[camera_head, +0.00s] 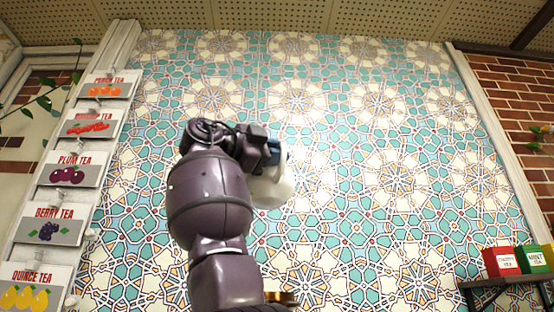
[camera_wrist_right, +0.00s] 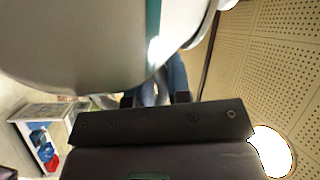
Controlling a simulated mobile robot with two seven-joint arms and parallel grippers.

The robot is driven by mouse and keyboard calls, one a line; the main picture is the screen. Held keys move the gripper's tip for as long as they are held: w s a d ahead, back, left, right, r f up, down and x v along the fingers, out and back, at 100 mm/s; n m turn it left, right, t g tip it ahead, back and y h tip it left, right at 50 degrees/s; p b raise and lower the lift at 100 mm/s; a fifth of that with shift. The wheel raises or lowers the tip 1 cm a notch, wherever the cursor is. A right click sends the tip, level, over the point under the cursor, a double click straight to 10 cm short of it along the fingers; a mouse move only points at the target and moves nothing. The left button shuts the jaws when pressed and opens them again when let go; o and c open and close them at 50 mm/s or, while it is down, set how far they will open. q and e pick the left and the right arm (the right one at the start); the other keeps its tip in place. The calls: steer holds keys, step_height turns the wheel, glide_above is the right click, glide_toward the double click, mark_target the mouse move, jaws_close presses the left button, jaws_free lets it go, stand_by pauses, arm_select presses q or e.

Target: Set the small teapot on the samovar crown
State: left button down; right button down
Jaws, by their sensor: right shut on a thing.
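The small teapot (camera_head: 277,188) is white with a blue-teal part, and in the head view it is partly hidden behind my raised right arm. My right gripper (camera_head: 272,155) is shut on it and holds it up in front of the tiled wall. In the right wrist view the teapot (camera_wrist_right: 85,45) fills the top left, with a teal band, close beyond the gripper (camera_wrist_right: 155,98). A small gold rim (camera_head: 282,297) shows at the bottom of the head view beside my arm; it may be the samovar's top. The rest of it is out of view. My left gripper is not in view.
Tea signs (camera_head: 75,172) hang in a column at the left. Red and green tea boxes (camera_head: 502,261) stand on a shelf (camera_head: 500,282) at the lower right. The space before the tiled wall (camera_head: 400,180) looks clear. A shelf with blue items (camera_wrist_right: 42,140) shows in the wrist view.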

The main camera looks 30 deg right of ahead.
steer(key=shift+r, duration=0.95)
